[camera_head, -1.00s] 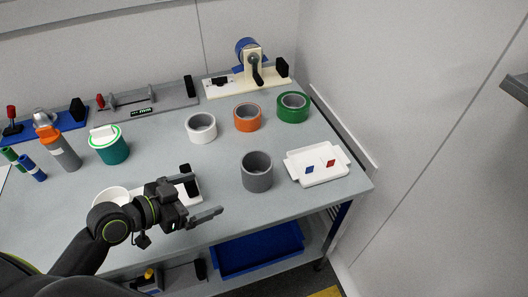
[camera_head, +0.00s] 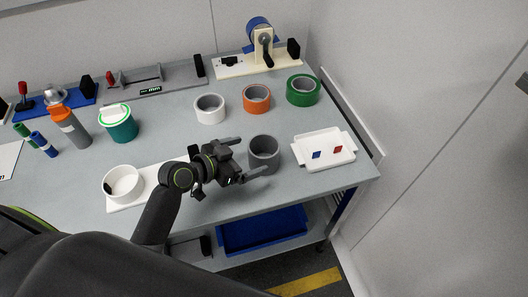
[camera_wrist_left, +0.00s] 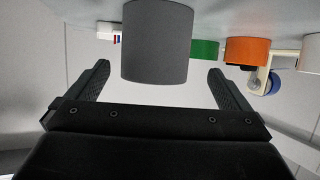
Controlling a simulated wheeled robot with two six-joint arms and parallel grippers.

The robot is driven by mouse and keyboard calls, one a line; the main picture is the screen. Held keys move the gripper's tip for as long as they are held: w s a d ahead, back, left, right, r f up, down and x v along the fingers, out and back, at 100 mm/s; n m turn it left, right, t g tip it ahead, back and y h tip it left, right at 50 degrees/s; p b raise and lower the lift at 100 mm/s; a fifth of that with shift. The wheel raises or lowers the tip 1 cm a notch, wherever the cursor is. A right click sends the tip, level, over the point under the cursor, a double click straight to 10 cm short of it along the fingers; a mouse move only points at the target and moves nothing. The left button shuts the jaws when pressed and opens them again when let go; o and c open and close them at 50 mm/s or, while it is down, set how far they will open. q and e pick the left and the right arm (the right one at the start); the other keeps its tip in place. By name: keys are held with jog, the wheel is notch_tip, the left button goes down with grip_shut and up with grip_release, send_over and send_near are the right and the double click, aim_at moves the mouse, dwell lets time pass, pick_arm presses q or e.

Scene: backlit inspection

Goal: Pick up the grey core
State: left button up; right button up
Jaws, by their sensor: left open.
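The grey core (camera_head: 264,154) is a hollow grey cylinder standing upright on the table, left of the white tray. My left gripper (camera_head: 262,161) is at its near left side in the head view. In the left wrist view the core (camera_wrist_left: 157,42) stands ahead, between the directions of the two open fingers (camera_wrist_left: 160,82). The jaws are open and hold nothing. I cannot tell from the wrist view exactly how far the fingertips reach along the core. My right gripper is not in view.
A white tray (camera_head: 335,161) with a blue and a red piece lies right of the core. White (camera_head: 209,109), orange (camera_head: 256,99) and green (camera_head: 303,90) rolls stand behind. The table's front edge is close.

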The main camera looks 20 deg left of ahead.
aim_at(275, 146)
pick_arm(q)
jog(key=shift+w+d+f, duration=0.15)
jog(key=shift+w+d, duration=0.05)
jog(key=shift+w, duration=0.1)
jog(key=shift+w+d+p, duration=0.3)
jog(key=shift+w+d, duration=0.05)
jog(key=shift+w, duration=0.05)
jog(key=x, duration=0.1)
jog(key=p+x, duration=0.1)
jog(key=x, duration=0.1)
jog(key=shift+w+d, duration=0.1)
jog(key=shift+d, duration=0.3)
jog(key=shift+w+d, duration=0.2)
jog(key=shift+w, duration=0.15)
jog(key=shift+f, duration=0.1)
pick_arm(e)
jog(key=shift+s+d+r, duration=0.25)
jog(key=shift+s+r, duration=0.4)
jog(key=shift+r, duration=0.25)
pick_arm(q)
jog(key=shift+c, duration=0.4)
